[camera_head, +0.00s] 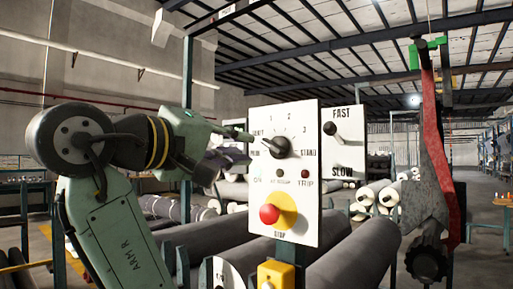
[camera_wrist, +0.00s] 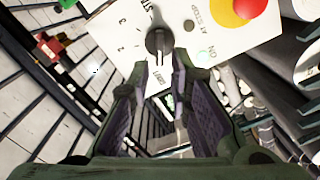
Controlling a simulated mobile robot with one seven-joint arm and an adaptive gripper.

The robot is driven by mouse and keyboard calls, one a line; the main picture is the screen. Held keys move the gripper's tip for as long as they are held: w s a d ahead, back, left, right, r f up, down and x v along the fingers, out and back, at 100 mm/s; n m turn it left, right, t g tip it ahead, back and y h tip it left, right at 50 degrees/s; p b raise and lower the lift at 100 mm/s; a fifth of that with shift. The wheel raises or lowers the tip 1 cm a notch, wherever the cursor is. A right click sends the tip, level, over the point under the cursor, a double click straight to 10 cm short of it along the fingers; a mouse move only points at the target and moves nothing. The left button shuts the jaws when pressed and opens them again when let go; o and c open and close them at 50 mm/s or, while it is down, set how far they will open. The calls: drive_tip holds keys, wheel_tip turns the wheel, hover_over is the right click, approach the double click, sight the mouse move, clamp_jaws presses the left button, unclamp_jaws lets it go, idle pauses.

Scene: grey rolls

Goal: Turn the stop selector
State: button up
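A white control panel (camera_head: 256,190) stands upright at the centre of the head view. Its black selector knob (camera_head: 281,147) sits on a dial marked with numbers. Below it is a round red button (camera_head: 269,214) on a yellow disc, labelled STOP. My gripper (camera_head: 242,136) comes from the left, its fingertips close to the selector. In the wrist view the fingers of my gripper (camera_wrist: 163,72) are apart, with a gap between their purple pads. The knob (camera_wrist: 158,41) lies just beyond the tips, near the gap. I cannot tell whether they touch it.
A second panel (camera_head: 343,150) marked FAST and SLOW, with a black knob (camera_head: 330,129), stands just right. A yellow box (camera_head: 276,274) sits below the main panel. Large grey rolls (camera_head: 355,258) lie behind. A red and grey lever part (camera_head: 437,150) stands at the right.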

drive_tip(key=v, duration=0.2)
drive_tip(key=shift+s+a, duration=0.15)
drive_tip(key=shift+s, duration=0.15)
